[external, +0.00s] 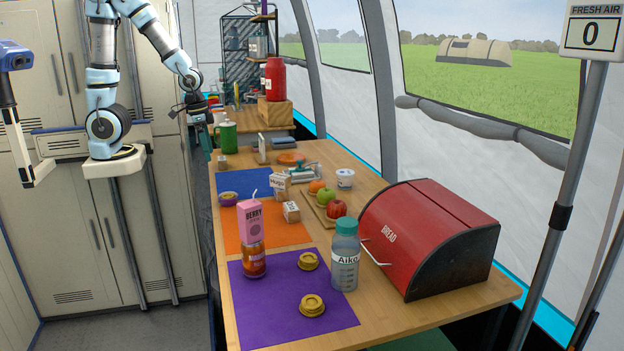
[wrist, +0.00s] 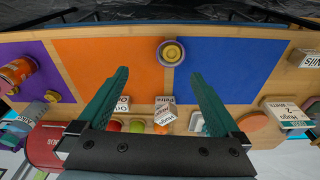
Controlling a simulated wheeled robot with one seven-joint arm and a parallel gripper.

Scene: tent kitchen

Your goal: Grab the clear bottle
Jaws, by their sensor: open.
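The clear bottle (external: 345,270) stands upright near the front of the table, on the right edge of the purple mat. It has a teal cap and a white label reading "Aiko". In the wrist view, part of the bottle (wrist: 34,111) shows at the lower left. My gripper (external: 204,142) is over the far left side of the table, well apart from the bottle. In the wrist view its teal fingers (wrist: 158,76) are spread, with nothing held between them.
A red bread box (external: 430,235) stands close right of the bottle. A pink carton on a jar (external: 253,262) and gold discs (external: 312,305) are to its left. Fruit on a board (external: 318,208) and small cartons lie behind. The front of the purple mat (external: 270,325) is clear.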

